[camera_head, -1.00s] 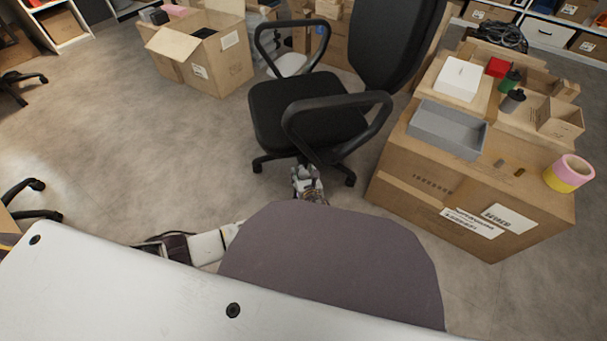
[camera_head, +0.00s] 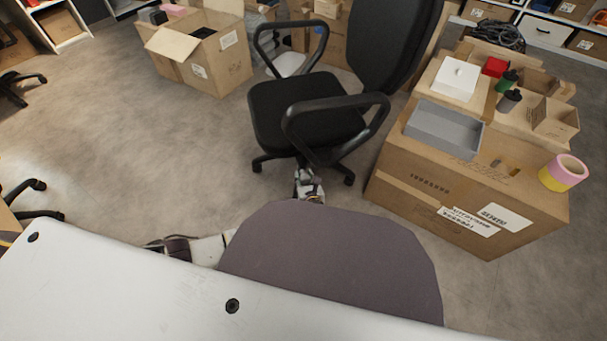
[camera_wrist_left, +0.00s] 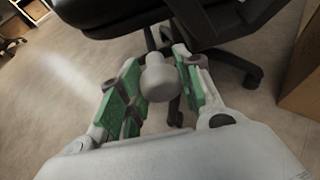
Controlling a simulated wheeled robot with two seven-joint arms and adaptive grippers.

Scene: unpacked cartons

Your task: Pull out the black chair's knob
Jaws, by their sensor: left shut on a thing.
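The black chair (camera_head: 305,105) stands on its wheeled base beyond the grey padded shape in front of me, with its armrests and tall back in sight. In the left wrist view, the underside of its seat (camera_wrist_left: 115,12) is close above my gripper. A grey rounded knob (camera_wrist_left: 158,80) sits between the two green-padded fingers of my left gripper (camera_wrist_left: 158,72), below the seat. My left gripper, shut on the knob, also shows in the head view (camera_head: 308,180), low under the chair's front edge. The knob is hidden in the head view. My right gripper is out of view.
A large carton (camera_head: 430,185) stands close to the right of the chair, bearing a grey tray (camera_head: 445,142), bottles and a tape roll (camera_head: 563,172). An open carton (camera_head: 215,65) stands behind at the left. The floor left of the chair is clear.

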